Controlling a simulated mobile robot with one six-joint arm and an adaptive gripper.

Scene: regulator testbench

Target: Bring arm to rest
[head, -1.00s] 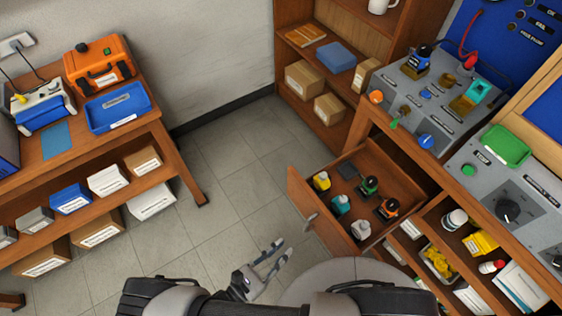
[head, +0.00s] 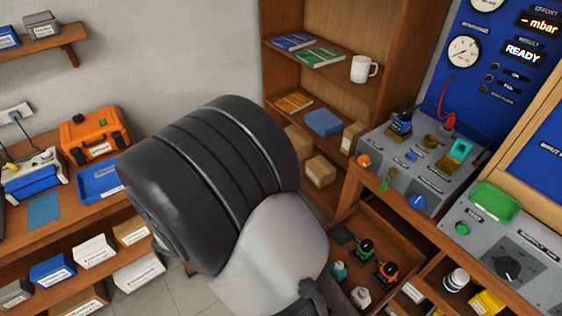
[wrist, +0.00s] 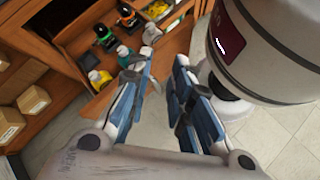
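My gripper (wrist: 160,95) shows in the wrist view with its two blue-grey fingers apart and nothing between them. Beyond the fingers lie the open drawer and the floor. In the head view my own arm fills the middle, and the gripper itself is out of sight there. The open drawer (head: 372,225) holds several small regulators and bottles, among them a green-topped one (head: 366,248) and an orange one (head: 386,272). A yellow bottle (wrist: 98,78) and a teal bottle (wrist: 124,56) also show in the wrist view near the left fingertip, apart from it as far as I can tell.
The testbench (head: 420,165) with its fixture and green tray (head: 494,201) stands at right. A bookcase (head: 330,85) with a white mug (head: 363,69) stands behind. A left table carries an orange case (head: 95,133) and blue tray (head: 100,182). My arm hides part of the floor.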

